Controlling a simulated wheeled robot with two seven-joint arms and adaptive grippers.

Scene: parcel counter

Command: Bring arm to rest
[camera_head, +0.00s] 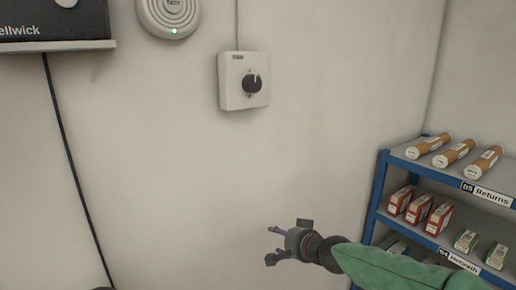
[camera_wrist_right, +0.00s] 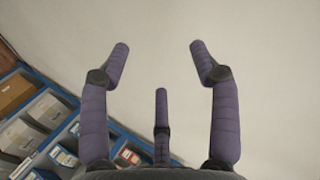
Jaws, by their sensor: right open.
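My right gripper (camera_head: 272,244) reaches in from the lower right of the head view on a green-sleeved arm. It is in front of the bare wall, left of the shelf and below the wall dial. In the right wrist view the purple-padded fingers of this gripper (camera_wrist_right: 157,62) are spread apart with nothing between them. My left gripper does not show in either view.
A blue shelf rack (camera_head: 378,190) stands at the right with tubes and small boxes. It also shows in the right wrist view (camera_wrist_right: 66,88). A dial box (camera_head: 235,95) and a round device (camera_head: 168,12) are on the wall. A cable (camera_head: 68,150) hangs at the left.

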